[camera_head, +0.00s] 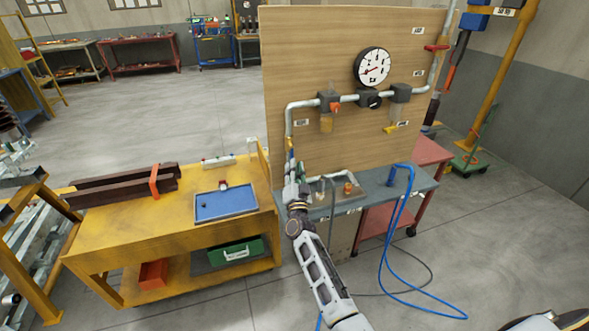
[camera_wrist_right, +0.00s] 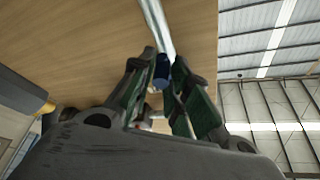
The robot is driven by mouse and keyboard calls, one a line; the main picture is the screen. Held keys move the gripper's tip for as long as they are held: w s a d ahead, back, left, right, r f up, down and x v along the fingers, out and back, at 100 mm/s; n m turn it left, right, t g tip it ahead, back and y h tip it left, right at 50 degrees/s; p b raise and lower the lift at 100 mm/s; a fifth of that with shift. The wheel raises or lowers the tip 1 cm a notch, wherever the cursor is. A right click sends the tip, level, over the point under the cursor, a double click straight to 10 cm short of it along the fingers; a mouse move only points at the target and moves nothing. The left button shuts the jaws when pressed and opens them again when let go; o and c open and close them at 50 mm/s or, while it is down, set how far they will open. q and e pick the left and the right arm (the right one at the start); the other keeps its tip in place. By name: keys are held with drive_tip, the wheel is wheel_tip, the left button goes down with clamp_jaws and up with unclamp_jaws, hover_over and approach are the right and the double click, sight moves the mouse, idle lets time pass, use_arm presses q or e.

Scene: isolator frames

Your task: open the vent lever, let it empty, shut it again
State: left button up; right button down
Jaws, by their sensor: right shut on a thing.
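A grey pipe (camera_head: 288,122) runs down the left edge of the wooden panel. My right gripper (camera_head: 293,174) is at its lower end, pointing up. In the right wrist view the fingers (camera_wrist_right: 160,78) are closed on a small dark blue piece (camera_wrist_right: 162,68) just below the pipe. It looks like the lever's grip; the fingers hide part of it, and its angle is unclear. A round white gauge (camera_head: 372,67) with a red needle sits above the pipe run. My left gripper is out of view.
A blue hose (camera_head: 388,240) hangs off the grey bench (camera_head: 415,188). A yellow table (camera_head: 130,220) with a blue tray (camera_head: 226,216) stands at left.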

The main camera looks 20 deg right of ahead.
drive_tip(key=shift+r, duration=0.15)
drive_tip(key=c, duration=1.4)
unclamp_jaws()
drive_tip(key=shift+a, duration=0.1)
drive_tip(key=shift+v, duration=6)
drive_tip(key=shift+a, duration=0.1)
